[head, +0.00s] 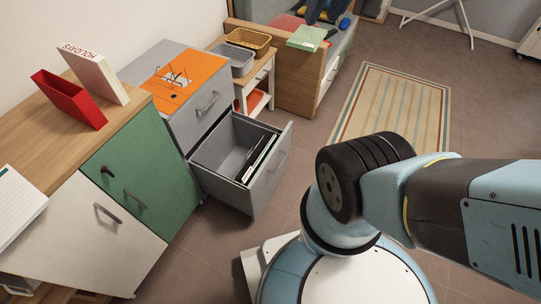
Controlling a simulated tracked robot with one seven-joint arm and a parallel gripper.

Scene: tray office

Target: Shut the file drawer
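The file drawer (268,179) is a grey drawer pulled well out of the low grey cabinet (190,122). It has a bar handle on its front panel, and a few dark and white files stand inside near the front right side. The upper drawer (206,104) of the same cabinet is closed. My arm is at the right of the head view, apart from the drawer in the picture. My gripper is not in view.
Left of the cabinet is a wooden-topped unit with a green door (148,182), a white door and a red holder (70,98). An orange mat (186,80) with glasses lies on the cabinet. A striped rug (394,104) lies behind my arm.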

